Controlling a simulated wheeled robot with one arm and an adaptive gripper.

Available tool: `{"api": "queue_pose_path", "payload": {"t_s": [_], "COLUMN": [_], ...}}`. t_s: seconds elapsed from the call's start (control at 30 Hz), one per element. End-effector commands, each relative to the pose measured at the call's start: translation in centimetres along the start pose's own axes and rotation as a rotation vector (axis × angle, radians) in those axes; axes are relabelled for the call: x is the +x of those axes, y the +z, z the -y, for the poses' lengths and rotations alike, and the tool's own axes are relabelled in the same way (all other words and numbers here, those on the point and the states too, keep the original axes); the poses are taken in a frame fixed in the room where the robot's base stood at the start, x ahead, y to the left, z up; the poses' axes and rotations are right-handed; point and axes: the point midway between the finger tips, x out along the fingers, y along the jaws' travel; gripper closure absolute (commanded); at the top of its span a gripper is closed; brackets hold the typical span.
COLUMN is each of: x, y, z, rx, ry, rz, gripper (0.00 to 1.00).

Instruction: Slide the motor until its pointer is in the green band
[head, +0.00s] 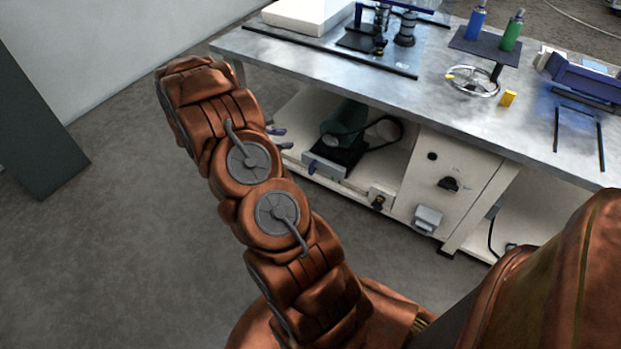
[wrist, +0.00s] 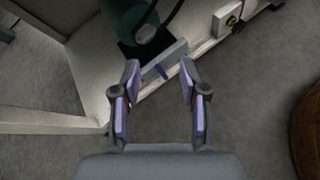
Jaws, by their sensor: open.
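The green motor (head: 345,117) sits on a dark base (head: 336,152) on the white lower shelf under the bench. Its dark green body also shows at the top of the wrist view (wrist: 150,14). My gripper (head: 280,139) is at the shelf's left front, left of the plate. I cannot make out the pointer or the green band.
A dark belt loop (head: 392,128) runs right of the motor. A small box with a dark knob (head: 380,198) stands at the shelf's front edge. A white cabinet (head: 450,180) closes the shelf on the right. The metal benchtop (head: 400,92) overhangs the shelf. The floor at left is clear.

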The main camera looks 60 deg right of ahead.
Motion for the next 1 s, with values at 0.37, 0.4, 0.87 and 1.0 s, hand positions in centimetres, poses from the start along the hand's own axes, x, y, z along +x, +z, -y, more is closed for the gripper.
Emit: {"api": "queue_pose_path", "payload": {"t_s": [0.37, 0.4, 0.87, 1.0], "x": [12.6, 13.7, 20.2, 21.6], "y": [-12.8, -13.9, -20.4, -20.4], "z": [0.8, 0.9, 2.4, 2.1], "rx": [-0.238, -0.262, -0.407, -0.404], "ry": [0.116, 0.129, 0.199, 0.198], "rz": [0.06, 0.064, 0.083, 0.084], "gripper": [0.57, 0.57, 0.57, 0.57]}}
